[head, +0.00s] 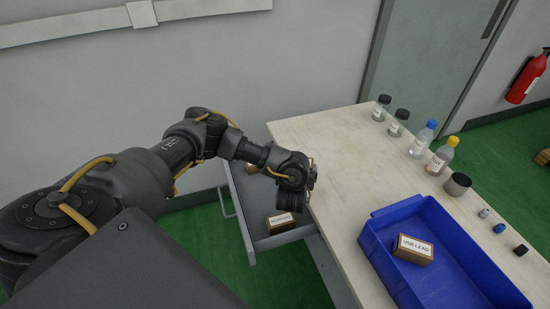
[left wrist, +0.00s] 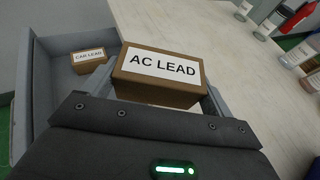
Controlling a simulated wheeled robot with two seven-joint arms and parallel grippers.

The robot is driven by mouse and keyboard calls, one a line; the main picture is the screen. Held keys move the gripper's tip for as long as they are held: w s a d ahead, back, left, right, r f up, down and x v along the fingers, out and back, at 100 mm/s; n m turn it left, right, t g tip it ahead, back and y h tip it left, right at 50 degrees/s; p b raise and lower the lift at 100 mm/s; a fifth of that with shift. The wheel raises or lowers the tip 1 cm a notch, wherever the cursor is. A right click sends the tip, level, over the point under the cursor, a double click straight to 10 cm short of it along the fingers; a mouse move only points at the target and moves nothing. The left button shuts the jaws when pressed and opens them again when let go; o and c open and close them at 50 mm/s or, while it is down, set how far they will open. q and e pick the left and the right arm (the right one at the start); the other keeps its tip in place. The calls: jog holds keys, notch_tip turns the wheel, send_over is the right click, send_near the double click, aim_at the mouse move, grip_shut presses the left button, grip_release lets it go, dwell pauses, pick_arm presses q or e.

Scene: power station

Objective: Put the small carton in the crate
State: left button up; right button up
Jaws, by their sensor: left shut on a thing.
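My left gripper (left wrist: 157,92) is shut on a small brown carton (left wrist: 160,70) labelled AC LEAD in the left wrist view. In the head view the left gripper (head: 291,203) is over the open grey drawer beside the table, and its fingers are hidden. A carton (head: 280,222) with a white label, too small to read, shows just below it; I cannot tell whether it is held or lies in the drawer. Another carton, labelled CAR LEAD (left wrist: 88,55), lies in the drawer. The blue crate (head: 377,248) stands on the table, holding a USB LEAD carton (head: 413,250). My right gripper is not in view.
The open drawer (head: 229,199) has raised walls next to the pale table (head: 330,150). Several bottles and jars (head: 418,144) stand along the table's far side. A grey-lidded can (head: 457,184) and small caps (head: 499,228) stand beside the crate. The table's near left part is clear.

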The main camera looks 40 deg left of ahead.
pick_arm(q)
jog(key=s+d+r+m+h+b, duration=0.2)
jog(key=s+d+m+h, duration=0.3)
jog(key=d, duration=0.6)
jog(key=s+d+r+m+h+b, duration=0.3)
jog(key=s+d+r+m+h, duration=0.2)
jog(key=d, duration=0.7)
jog(key=s+h, duration=0.2)
jog(key=s, duration=0.2)
jog(key=shift+d+r+m, duration=0.15)
jog(key=shift+r+m, duration=0.1)
jog(key=shift+m, duration=0.15)
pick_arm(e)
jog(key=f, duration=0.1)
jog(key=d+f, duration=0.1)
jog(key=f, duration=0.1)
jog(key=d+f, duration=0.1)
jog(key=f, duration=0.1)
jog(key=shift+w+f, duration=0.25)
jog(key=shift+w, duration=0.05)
